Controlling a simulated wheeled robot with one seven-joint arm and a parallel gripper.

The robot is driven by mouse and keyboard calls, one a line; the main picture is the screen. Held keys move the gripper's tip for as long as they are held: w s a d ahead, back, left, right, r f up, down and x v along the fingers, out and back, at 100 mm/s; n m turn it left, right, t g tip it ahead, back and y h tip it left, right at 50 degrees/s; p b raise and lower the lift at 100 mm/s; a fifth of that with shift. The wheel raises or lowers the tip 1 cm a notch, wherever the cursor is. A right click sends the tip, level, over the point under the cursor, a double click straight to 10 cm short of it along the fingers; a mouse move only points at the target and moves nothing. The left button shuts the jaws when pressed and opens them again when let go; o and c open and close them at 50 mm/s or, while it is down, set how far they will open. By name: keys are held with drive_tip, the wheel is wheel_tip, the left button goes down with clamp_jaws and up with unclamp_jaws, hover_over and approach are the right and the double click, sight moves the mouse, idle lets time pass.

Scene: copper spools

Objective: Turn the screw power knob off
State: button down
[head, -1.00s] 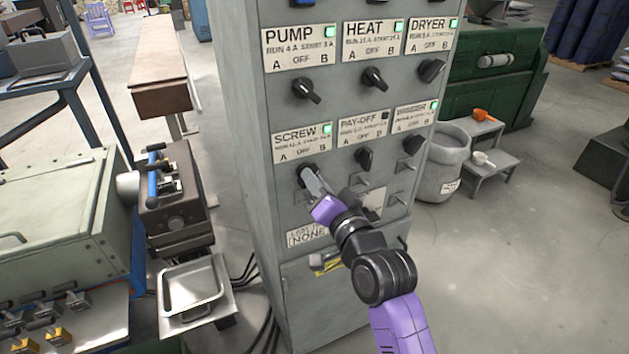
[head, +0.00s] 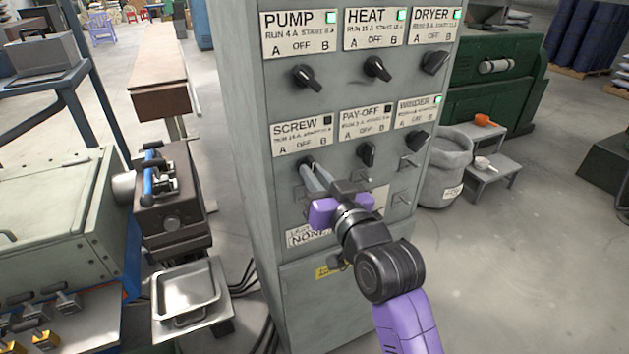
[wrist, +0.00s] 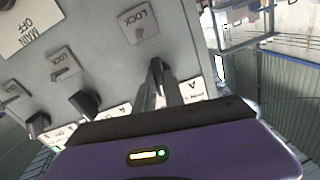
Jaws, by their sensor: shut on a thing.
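The screw knob (head: 306,163) is a black rotary knob under the SCREW label (head: 300,132) on the grey cabinet (head: 300,270). My gripper (head: 311,172) is shut on this knob, and its fingers hide most of it. The lamp on the SCREW label is dark. In the wrist view my gripper (wrist: 157,92) has its fingers close together at the panel, with the knob mostly hidden between them. The exact angle of the knob cannot be told.
The pay-off knob (head: 367,154) and winder knob (head: 418,140) are to the right. The pump knob (head: 306,77), heat knob (head: 377,69) and dryer knob (head: 435,62) are above. Lock plates (wrist: 137,22) sit near the knobs. A metal tray (head: 186,293) stands left of the cabinet.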

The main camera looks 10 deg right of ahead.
drive_tip(key=shift+n+b, duration=0.35)
drive_tip(key=shift+n, duration=0.55)
drive_tip(key=c, duration=1.4)
unclamp_jaws()
drive_tip(key=shift+c, duration=0.2)
drive_tip(key=shift+s, duration=0.1)
drive_tip(key=b+v, duration=0.1)
drive_tip(key=v, duration=0.6)
drive_tip(key=shift+s, duration=0.25)
drive_tip(key=shift+d+r, duration=0.1)
drive_tip(key=shift+r, duration=0.05)
